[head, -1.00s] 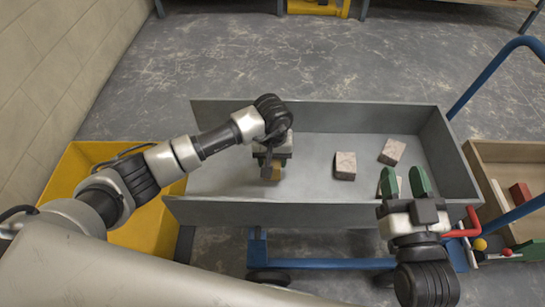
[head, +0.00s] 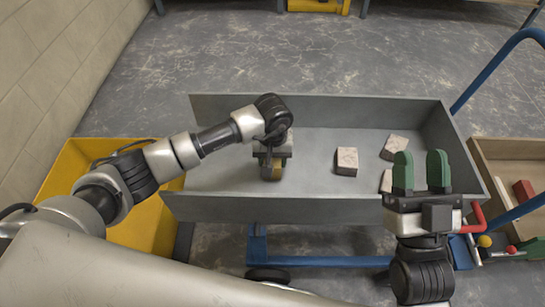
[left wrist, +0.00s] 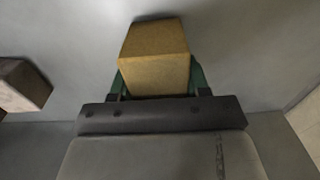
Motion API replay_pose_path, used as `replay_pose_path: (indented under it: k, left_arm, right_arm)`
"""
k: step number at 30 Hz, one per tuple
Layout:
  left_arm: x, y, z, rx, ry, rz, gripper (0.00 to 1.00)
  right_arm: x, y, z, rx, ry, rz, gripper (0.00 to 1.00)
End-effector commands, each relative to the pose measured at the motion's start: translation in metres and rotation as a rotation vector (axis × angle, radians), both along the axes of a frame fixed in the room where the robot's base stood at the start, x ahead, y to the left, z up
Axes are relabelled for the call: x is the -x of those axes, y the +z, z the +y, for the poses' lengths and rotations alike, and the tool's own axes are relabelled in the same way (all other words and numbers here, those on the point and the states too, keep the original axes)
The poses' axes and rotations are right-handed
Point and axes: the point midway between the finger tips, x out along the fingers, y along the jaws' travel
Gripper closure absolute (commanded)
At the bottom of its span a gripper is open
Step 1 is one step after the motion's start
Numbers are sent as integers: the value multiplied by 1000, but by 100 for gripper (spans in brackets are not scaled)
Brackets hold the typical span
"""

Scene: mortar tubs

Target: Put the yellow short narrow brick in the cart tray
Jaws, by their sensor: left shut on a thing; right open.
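The yellow brick (left wrist: 155,58) is between the green fingers of my left gripper (left wrist: 157,78) in the left wrist view. My right gripper (head: 421,172) is open and empty, with green fingers apart, over the tray's front right corner.
Several pale speckled bricks (head: 346,161) lie in the tray's right part; one (left wrist: 22,85) shows in the left wrist view. A yellow tub (head: 75,165) stands left of the cart. A wooden box (head: 490,150) with assorted items is at the right.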

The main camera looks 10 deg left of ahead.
Motion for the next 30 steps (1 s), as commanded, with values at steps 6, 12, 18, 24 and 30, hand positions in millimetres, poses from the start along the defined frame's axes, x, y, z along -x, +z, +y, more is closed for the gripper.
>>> replay_pose_path:
  k: [6,12,18,24,30]
  left_arm:
    - [0,-1,0,1,0,-1,90]
    - [0,-3,0,1,0,-1,90]
    - [0,-4,0,1,0,-1,90]
    - [0,-5,0,1,0,-1,90]
    - [0,-7,0,1,0,-1,90]
  right_arm:
    - [2,1,0,-7,0,-23,57]
    - [5,4,-1,-16,2,-55,57]
    - [8,9,-1,-26,4,-93,57]
    - [10,13,-1,-35,6,-127,57]
    - [13,15,-1,-44,9,-155,57]
